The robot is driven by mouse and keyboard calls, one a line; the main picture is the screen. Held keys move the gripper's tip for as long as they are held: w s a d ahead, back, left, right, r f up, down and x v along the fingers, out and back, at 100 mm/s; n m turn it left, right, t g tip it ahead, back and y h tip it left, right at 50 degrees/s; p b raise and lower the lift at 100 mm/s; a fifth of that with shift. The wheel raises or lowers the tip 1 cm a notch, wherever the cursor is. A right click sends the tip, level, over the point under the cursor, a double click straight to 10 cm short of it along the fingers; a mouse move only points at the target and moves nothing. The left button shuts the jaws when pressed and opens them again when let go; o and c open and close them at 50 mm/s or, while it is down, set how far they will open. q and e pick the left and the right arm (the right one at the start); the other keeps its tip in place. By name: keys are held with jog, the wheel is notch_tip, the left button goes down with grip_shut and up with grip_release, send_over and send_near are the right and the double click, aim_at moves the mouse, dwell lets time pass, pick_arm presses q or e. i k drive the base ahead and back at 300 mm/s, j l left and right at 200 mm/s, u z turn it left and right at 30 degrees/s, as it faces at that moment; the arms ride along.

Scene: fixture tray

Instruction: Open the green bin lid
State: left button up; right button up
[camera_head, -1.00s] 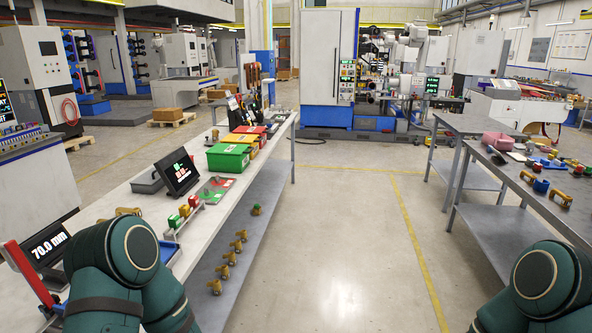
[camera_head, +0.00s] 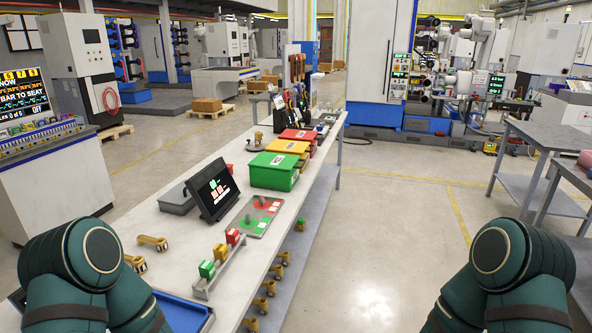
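The green bin (camera_head: 271,176) stands on the long white workbench, ahead and a little left of the picture's middle. Its green lid (camera_head: 274,161) is shut, with a small white label on top. Yellow and red bins stand just behind it in a row. My two dark green arms show at the lower left and lower right corners. Both grippers are out of view, and no arm is near the green bin.
On the white bench (camera_head: 180,250), a tablet (camera_head: 213,189), a red-and-green tray (camera_head: 254,216), a rack with small coloured blocks (camera_head: 219,262) and a blue tray (camera_head: 185,311) lie nearer than the bin. Open floor (camera_head: 385,230) lies right of the bench.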

aim_at(269, 160)
jog(key=i, duration=0.2)
jog(key=i+l, duration=0.45)
jog(key=i, duration=0.15)
jog(key=i+l, duration=0.45)
jog(key=i, duration=0.2)
jog(key=i+l, duration=0.45)
jog(key=i, duration=0.15)
jog(key=i+l+u, duration=0.4)
jog(key=i+l, duration=0.3)
jog(key=l, duration=0.15)
